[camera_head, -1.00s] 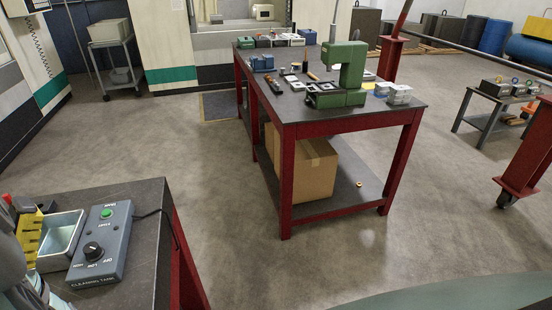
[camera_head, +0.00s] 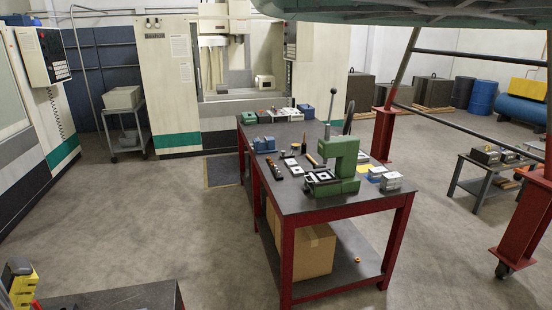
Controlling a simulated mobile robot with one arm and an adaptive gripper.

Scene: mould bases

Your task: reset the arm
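My gripper is not clearly in view. A dark grey rounded part (camera_head: 18,267) shows at the lower left edge, and I cannot tell whether it belongs to my arm. It stands beside a yellow stepped block (camera_head: 24,288), which is cut off by the frame. The corner of a dark near table (camera_head: 120,298) shows at the bottom left.
A red-framed bench (camera_head: 350,205) stands in the middle, with a green press (camera_head: 345,160) and several small parts on it. A cardboard box (camera_head: 312,250) is on its lower shelf. A machine (camera_head: 170,80) and a cart (camera_head: 125,125) stand behind. Floor left of the bench is clear.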

